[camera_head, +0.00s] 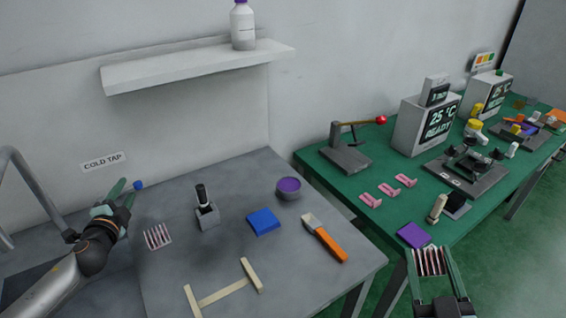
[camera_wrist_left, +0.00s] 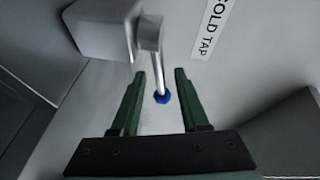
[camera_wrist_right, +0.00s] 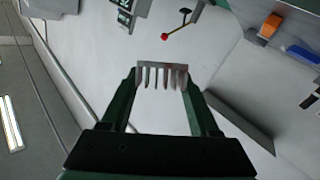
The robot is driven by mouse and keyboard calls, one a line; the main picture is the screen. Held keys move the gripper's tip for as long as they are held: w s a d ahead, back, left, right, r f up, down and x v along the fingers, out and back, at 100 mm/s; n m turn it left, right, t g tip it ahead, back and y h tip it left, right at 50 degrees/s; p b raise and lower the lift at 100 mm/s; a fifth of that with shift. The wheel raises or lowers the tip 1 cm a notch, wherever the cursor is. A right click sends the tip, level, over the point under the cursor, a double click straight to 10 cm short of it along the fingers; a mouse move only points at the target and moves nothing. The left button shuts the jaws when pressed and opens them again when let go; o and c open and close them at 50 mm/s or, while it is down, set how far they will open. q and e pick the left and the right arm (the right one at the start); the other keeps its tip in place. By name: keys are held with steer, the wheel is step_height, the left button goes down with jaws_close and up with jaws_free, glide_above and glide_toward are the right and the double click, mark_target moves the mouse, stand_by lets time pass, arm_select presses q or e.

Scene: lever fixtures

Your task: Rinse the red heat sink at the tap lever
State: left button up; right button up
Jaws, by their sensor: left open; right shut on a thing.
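The tap lever is a metal rod with a blue knob (camera_head: 138,185) under the COLD TAP label (camera_head: 103,162). My left gripper (camera_head: 127,190) is open at the lever. In the left wrist view the lever rod (camera_wrist_left: 155,60) and blue knob (camera_wrist_left: 161,97) show between the parted fingers; contact cannot be told. My right gripper (camera_head: 429,254) is shut on a finned heat sink (camera_head: 430,263) with dark red and pale stripes, held up off the green table's front edge. Its fins also show in the right wrist view (camera_wrist_right: 162,72). A similar striped finned piece (camera_head: 157,236) lies on the grey table.
A curved tap spout (camera_head: 35,190) stands above a dark basin (camera_head: 35,282) at left. The grey table (camera_head: 180,275) holds a blue block (camera_head: 263,221), purple bowl (camera_head: 289,187) and orange-handled tool (camera_head: 328,240). The green table (camera_head: 385,225) holds a red-knobbed lever press (camera_head: 346,150).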

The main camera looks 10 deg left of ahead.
arm_select(q)
steer(key=shift+w+a, duration=0.1)
steer(key=shift+w, duration=0.4)
steer(key=shift+c, duration=0.3)
jaws_close()
steer(key=shift+f, duration=0.1)
stand_by(0.8)
